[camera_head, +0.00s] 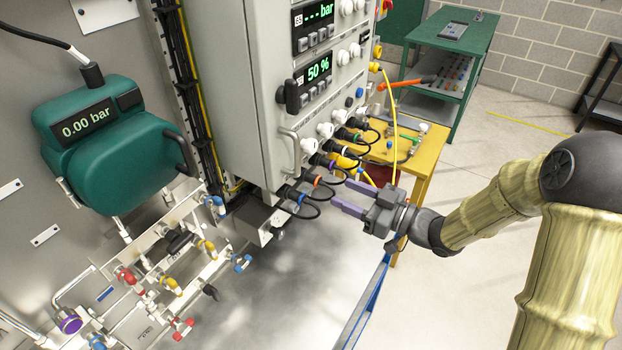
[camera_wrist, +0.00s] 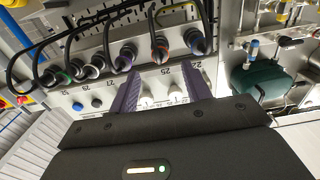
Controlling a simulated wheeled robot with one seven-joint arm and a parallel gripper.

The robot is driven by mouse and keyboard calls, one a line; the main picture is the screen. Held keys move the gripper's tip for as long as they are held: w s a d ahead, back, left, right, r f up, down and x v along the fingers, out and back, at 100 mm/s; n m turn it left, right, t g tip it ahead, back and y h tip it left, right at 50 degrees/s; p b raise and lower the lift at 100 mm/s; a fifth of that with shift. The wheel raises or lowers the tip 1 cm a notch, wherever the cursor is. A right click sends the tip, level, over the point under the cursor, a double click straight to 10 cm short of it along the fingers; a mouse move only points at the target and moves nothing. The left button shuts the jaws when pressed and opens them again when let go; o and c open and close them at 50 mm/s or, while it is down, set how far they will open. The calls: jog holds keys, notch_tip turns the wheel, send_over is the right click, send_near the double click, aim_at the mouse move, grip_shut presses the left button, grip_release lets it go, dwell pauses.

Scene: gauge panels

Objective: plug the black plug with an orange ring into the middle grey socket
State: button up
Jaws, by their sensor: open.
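The black plug with an orange ring (camera_wrist: 160,50) sits in a row of black plugs with cables at the cabinet's lower edge. In the wrist view it lies just beyond the gap between my fingertips. In the head view its orange ring (camera_head: 317,181) shows to the left of my gripper. My gripper (camera_head: 341,191) is open and empty, with its two purple fingers pointing at the cabinet; they also show in the wrist view (camera_wrist: 160,75). The fingers appear apart from the plug. I cannot make out the middle grey socket clearly.
A blue-ringed plug (camera_wrist: 196,42) is close beside the orange-ringed one. Looped black cables hang around the row. White knobs (camera_head: 308,145) stick out above the plugs. A yellow table (camera_head: 430,155) stands behind my gripper. A green pressure gauge (camera_head: 110,150) and valve pipework are at the left.

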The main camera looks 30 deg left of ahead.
aim_at(318, 186)
jog(key=shift+w+a+b, duration=0.15)
jog(key=shift+w+a, duration=0.05)
jog(key=shift+a, duration=1.9)
jog(key=shift+w+a+b, duration=0.15)
jog(key=shift+a, duration=1.95)
grip_shut()
jog(key=shift+d, duration=0.2)
jog(key=shift+s+d, duration=0.15)
jog(key=shift+d, duration=1.25)
jog(key=shift+s+d, duration=0.1)
jog(key=shift+d, duration=1.3)
